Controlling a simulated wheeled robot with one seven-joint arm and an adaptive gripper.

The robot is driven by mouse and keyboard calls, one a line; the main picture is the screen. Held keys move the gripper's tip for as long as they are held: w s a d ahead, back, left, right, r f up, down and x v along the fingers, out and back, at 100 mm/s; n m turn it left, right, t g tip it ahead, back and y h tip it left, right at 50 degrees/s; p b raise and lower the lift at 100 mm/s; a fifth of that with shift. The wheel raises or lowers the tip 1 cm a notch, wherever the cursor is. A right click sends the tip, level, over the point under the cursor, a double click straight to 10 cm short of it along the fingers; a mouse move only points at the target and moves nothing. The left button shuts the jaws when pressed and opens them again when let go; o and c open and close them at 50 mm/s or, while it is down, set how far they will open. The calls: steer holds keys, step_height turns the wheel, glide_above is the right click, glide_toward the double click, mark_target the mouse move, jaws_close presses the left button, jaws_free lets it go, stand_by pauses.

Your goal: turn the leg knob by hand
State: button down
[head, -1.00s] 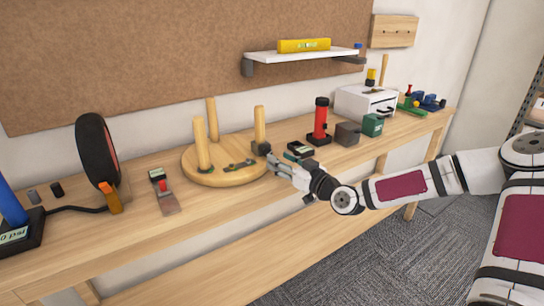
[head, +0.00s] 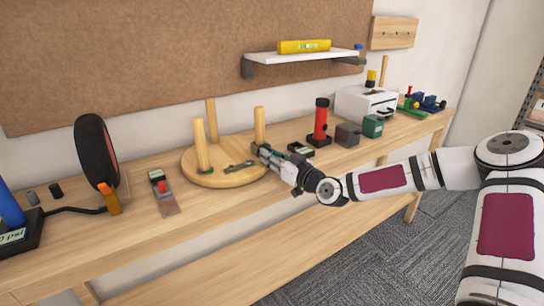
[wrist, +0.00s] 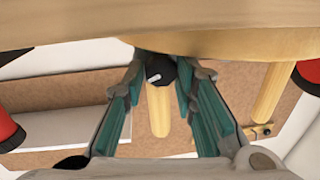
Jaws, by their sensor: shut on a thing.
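A round wooden seat (head: 205,180) lies on the workbench with three pale legs standing up from it. My gripper (head: 259,150) reaches in from the right, low at the foot of the right-hand leg (head: 259,124). In the wrist view, which looks upside down, the black leg knob (wrist: 160,71) with a pale mark sits at the foot of the leg (wrist: 159,112). My teal-padded fingers (wrist: 160,82) are shut on the knob, one on each side. In the head view my fingers hide the knob.
A dark flat tool (head: 240,166) lies on the seat. A red and black cylinder (head: 320,120), a grey block (head: 347,134) and a green box (head: 372,126) stand behind my arm. The front bench strip is clear.

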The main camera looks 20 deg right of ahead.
steer(key=shift+m, duration=1.6)
steer(key=c, duration=1.3)
jaws_free()
steer(key=v, duration=1.2)
steer(key=shift+f, duration=0.2)
